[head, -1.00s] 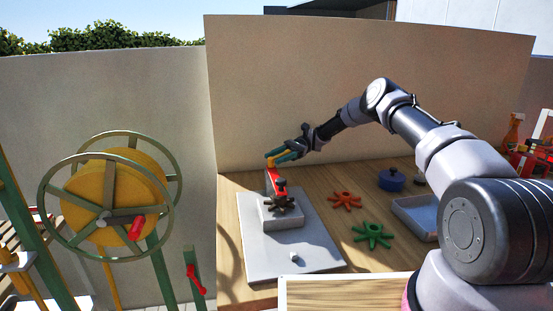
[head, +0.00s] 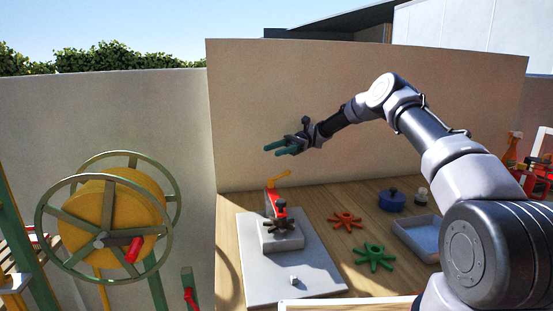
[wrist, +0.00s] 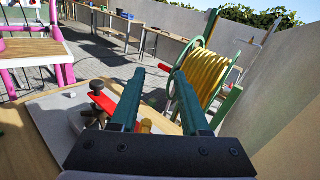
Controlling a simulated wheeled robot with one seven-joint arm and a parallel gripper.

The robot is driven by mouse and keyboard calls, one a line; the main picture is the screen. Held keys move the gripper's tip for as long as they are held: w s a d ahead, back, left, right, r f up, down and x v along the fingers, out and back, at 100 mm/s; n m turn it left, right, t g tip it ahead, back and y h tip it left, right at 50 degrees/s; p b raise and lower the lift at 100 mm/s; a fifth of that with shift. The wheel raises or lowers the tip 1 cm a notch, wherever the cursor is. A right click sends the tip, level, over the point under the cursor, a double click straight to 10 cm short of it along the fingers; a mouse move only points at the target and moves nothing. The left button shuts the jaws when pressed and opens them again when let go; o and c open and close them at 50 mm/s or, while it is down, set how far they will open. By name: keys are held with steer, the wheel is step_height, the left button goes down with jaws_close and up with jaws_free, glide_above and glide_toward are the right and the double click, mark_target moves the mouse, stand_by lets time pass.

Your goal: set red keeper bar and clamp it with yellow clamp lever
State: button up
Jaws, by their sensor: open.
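The red keeper bar (head: 276,206) lies across the top of the grey fixture block (head: 283,241), with a dark star knob (head: 279,225) at its near end. It also shows in the wrist view (wrist: 101,102), left of my fingers. The yellow clamp lever (head: 279,177) stands at the bar's far end, its handle slanting up to the right. In the wrist view a small part of the yellow lever (wrist: 146,126) shows between my fingers, the rest hidden. My gripper (head: 271,150) is open and empty, above the lever and apart from it.
The fixture's grey base plate (head: 315,287) rests on the wooden bench. A beige panel (head: 300,95) stands behind the bench.

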steer(key=shift+s+a+r, duration=0.1)
steer(key=shift+s, duration=0.1)
jaws_close()
steer(key=s+r+m+t+y, duration=0.2)
steer(key=s+m+t+y, duration=0.2)
steer(key=m+t+y, duration=0.35)
steer(key=m+t+h, duration=0.8)
steer(key=m+t, duration=0.4)
steer(key=t, duration=0.4)
glide_toward(284, 175)
steer(key=x, duration=0.7)
